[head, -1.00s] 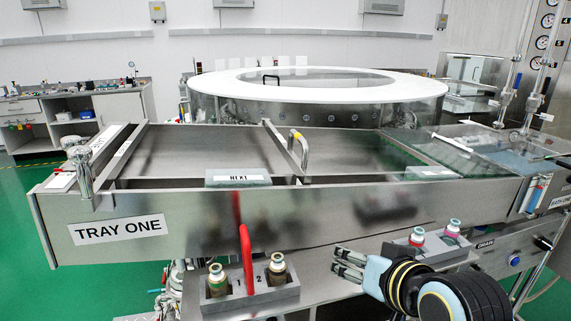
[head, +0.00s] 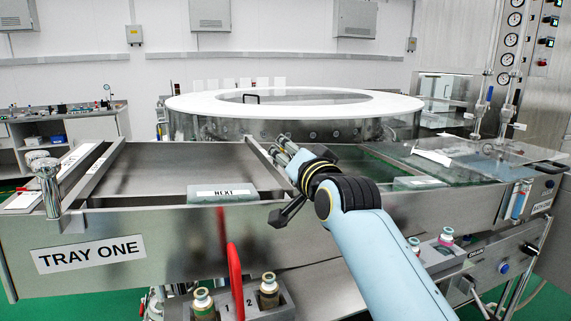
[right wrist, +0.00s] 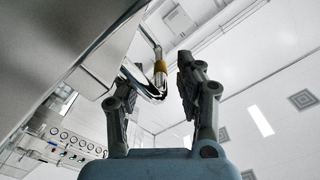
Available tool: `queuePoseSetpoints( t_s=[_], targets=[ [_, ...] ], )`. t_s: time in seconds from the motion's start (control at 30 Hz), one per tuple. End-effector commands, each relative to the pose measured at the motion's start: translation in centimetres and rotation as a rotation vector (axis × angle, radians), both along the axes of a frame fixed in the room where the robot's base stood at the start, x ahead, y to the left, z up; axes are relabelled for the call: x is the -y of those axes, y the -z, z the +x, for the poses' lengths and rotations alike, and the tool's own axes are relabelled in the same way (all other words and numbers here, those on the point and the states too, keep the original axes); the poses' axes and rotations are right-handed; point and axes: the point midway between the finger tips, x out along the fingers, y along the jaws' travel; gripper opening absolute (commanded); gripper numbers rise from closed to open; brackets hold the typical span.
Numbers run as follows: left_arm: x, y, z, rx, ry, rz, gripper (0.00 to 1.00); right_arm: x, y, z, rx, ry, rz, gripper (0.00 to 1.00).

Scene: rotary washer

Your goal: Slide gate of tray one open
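Tray one (head: 170,240) is a long metal trough with a "TRAY ONE" label on its front. Its gate (head: 258,150) is a thin metal divider across the trough. My right gripper (head: 282,150) is at the gate's top. In the right wrist view its fingers (right wrist: 158,66) are spread, one each side of the handle, with visible space on the right side. Contact on the left is unclear. My left gripper is out of view.
A "NEXT" block (head: 222,193) sits at the trough's front wall. A red lever (head: 235,280) and capped bottles (head: 268,290) stand below the front. A large round white-rimmed washer (head: 385,105) is behind. The trough left of the gate looks clear.

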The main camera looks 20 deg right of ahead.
Motion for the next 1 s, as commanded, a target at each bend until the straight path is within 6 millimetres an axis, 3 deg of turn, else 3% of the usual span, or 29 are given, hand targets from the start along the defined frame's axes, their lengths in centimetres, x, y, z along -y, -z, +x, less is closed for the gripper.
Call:
queuePoseSetpoints(
  t_s=[0.2, 0.47, 0.73, 1.0],
  targets=[
    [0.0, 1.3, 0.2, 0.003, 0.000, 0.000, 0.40, 0.0, 0.1, 1.8, 0.000, 0.000, -0.001, 0.36],
    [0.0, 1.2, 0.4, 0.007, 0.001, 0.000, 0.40, 0.0, 0.0, 1.9, -0.001, 0.001, -0.001, 0.36],
    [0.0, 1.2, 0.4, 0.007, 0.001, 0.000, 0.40, 0.0, 0.0, 1.9, -0.001, 0.001, -0.001, 0.01],
    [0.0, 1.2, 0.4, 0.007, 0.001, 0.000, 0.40, 0.0, 0.0, 1.9, -0.001, 0.000, -0.001, 0.00]
  ],
)
